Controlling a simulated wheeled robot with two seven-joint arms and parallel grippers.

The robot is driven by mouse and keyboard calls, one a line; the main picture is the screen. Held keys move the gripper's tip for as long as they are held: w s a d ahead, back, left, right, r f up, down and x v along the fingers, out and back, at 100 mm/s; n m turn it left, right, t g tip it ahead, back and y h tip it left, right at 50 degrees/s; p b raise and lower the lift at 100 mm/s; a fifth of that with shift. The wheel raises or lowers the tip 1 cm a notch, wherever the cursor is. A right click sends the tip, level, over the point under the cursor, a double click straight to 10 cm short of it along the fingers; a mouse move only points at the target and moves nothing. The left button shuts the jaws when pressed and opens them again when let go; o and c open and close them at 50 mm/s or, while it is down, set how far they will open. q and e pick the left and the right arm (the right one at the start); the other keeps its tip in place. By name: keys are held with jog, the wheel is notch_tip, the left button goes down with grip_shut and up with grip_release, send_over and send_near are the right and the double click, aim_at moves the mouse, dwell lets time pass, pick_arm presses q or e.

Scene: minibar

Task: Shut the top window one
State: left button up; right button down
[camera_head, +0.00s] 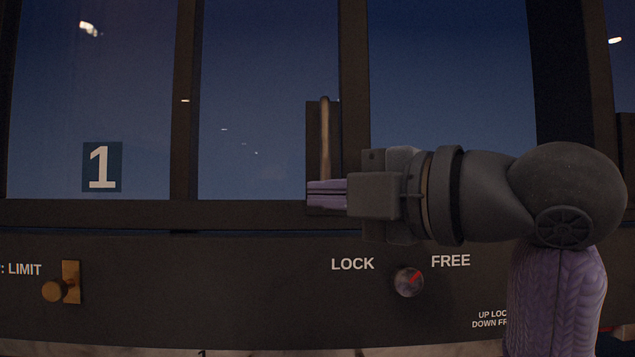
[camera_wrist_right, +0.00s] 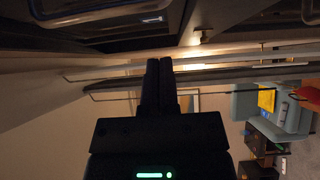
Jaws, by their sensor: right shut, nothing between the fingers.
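The window marked with a white 1 (camera_head: 102,167) has dark frame bars (camera_head: 185,100) and blue-black panes in the head view. A slim tan upright handle (camera_head: 325,130) stands on a dark plate at the middle bar. My right gripper (camera_head: 312,194) comes in from the right, its fingers pointing left. It is shut and empty, with its purple-grey fingers in front of the lower part of the handle plate. I cannot tell whether they touch it. The shut fingers (camera_wrist_right: 160,65) also show in the right wrist view. My left gripper is out of view.
Below the window, a round knob (camera_head: 408,281) with a red mark sits between LOCK and FREE, the mark tilted toward FREE. A brass knob (camera_head: 60,289) is at lower left. The right wrist view shows rails (camera_wrist_right: 240,72) and a blue-grey seat (camera_wrist_right: 255,100) far off.

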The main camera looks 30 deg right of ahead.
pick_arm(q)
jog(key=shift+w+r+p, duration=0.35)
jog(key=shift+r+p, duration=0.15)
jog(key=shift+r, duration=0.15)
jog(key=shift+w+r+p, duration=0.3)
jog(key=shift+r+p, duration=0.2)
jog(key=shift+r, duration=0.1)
pick_arm(e)
jog(key=w, duration=0.1)
jog(key=w+d, duration=0.1)
jog(key=w, duration=0.2)
jog(key=shift+w+d, duration=0.1)
jog(key=shift+d, duration=0.25)
